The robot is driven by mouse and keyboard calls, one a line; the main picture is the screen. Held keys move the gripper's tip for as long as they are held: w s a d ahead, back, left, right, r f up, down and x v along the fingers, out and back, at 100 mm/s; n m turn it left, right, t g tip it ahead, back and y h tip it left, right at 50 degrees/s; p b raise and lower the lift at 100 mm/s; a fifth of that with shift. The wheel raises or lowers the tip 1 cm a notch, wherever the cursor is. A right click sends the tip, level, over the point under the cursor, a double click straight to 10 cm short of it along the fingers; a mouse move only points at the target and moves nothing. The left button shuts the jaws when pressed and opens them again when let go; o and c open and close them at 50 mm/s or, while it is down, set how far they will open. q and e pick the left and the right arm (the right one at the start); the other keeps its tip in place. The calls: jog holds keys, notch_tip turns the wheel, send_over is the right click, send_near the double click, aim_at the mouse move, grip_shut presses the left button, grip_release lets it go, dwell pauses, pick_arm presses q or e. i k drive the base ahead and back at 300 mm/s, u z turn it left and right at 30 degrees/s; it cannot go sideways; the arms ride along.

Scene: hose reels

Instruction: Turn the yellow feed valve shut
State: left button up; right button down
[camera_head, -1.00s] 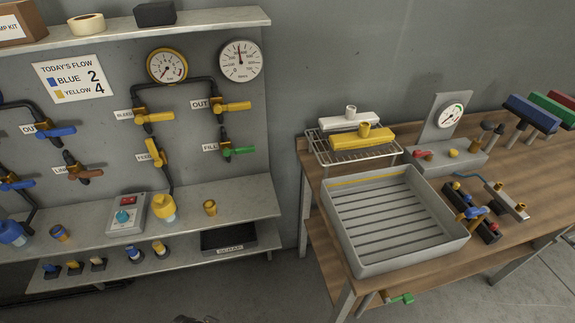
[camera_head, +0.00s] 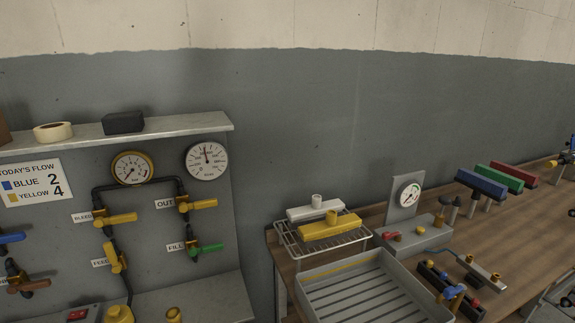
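The yellow feed valve (camera_head: 115,257) is on the grey panel (camera_head: 205,275) at the left, beside a label that reads FEED. Its yellow handle stands near upright, tilted a little, in line with the pipe. Above it is the yellow bleed valve (camera_head: 120,219), its handle pointing right. The yellow OUT valve (camera_head: 198,204) and the green fill valve (camera_head: 206,249) are to the right, handles also pointing right. The yellow-rimmed gauge (camera_head: 132,168) is above them. Neither of my grippers shows in the head view.
A shelf with a tape roll (camera_head: 53,132) and a black block (camera_head: 123,122) tops the panel. To the right, a wooden bench (camera_head: 377,216) holds a grey tray (camera_head: 336,267), a wire rack and several fittings. A gap separates panel and bench.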

aim_at(109, 250)
jog(key=u, duration=1.35)
